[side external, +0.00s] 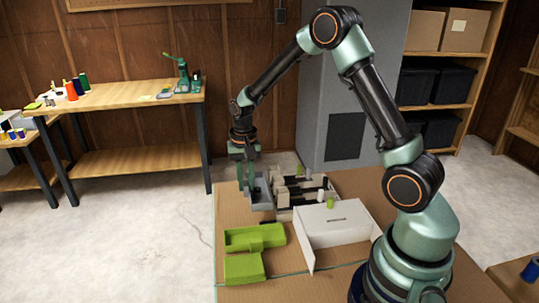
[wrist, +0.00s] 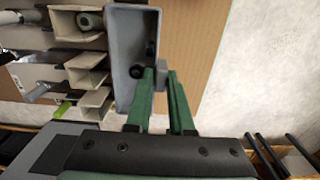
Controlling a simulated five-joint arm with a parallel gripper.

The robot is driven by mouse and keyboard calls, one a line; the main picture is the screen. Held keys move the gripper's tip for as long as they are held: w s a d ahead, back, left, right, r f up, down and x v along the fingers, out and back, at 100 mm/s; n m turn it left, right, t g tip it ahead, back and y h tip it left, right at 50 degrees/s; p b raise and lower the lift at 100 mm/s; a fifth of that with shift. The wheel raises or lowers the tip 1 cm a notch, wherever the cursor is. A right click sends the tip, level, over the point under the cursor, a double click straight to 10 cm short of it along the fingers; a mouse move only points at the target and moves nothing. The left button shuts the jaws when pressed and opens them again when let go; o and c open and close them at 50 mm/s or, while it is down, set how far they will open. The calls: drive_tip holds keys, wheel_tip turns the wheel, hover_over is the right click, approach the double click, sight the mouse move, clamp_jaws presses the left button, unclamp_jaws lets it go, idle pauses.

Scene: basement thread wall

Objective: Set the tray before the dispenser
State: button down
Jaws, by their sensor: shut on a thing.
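My gripper (side external: 246,184) reaches down at the far left of the table, its green fingers shut on a small tab of the grey tray (side external: 263,201). In the wrist view the fingertips (wrist: 161,78) pinch this tab on the tray's long side. The tray (wrist: 123,97) is a narrow open box with a dark round spot inside; I cannot tell what it is. The dispenser (side external: 284,215), with pale open channels (wrist: 88,66), stands right beside the tray. The tray lies along the channel ends; I cannot tell whether they touch, or whether the tray rests on the table.
A grey cabinet (side external: 345,90) rises behind the table. A wooden bench (side external: 125,95) with spools stands apart at the left.

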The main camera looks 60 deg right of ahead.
drive_tip(key=shift+r, duration=0.45)
drive_tip(key=shift+w+a+f, duration=0.25)
drive_tip(key=shift+w+a, duration=0.8)
drive_tip(key=shift+w+a+f, duration=0.3)
drive_tip(key=shift+w+a, duration=0.7)
drive_tip(key=shift+w+a+f, duration=0.25)
drive_tip(key=shift+w+a, duration=0.8)
drive_tip(key=shift+f, duration=0.15)
drive_tip(key=shift+f, duration=1.55)
